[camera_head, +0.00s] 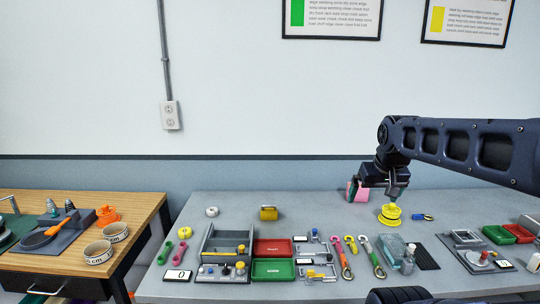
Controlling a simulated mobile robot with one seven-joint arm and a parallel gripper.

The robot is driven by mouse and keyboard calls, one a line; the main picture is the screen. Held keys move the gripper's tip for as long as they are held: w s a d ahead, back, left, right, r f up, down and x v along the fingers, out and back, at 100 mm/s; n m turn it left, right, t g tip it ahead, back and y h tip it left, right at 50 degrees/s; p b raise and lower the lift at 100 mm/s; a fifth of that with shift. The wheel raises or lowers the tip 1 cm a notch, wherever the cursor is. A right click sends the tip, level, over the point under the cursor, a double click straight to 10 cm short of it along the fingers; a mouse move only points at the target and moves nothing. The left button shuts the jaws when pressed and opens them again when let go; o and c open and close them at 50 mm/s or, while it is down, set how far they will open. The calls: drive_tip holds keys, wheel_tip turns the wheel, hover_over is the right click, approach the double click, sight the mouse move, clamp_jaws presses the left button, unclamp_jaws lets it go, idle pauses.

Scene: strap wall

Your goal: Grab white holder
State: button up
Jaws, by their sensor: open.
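No thing is plainly a white holder at this size. A small white ring-shaped piece (212,211) sits at the back left of the grey table. Two white round dishes with dark print, the nearer dish (98,252) and the farther dish (115,231), stand on the wooden table at left. Another small white piece (533,262) is cut by the right edge. My gripper (379,192) is open over the back right of the grey table, far from the ring and dishes. A yellow spool-like piece (390,214) stands just below it; I see no grip on it.
A pink block (357,190) is beside my gripper, partly hidden. A grey open box (228,240), a red tray (273,248), a green tray (273,270) and several hooks and clips crowd the table's front. The back strip between the yellow roll (268,213) and my gripper is mostly clear.

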idle(0.4)
drive_tip(key=c, duration=1)
drive_tip(key=shift+w+d, duration=0.1)
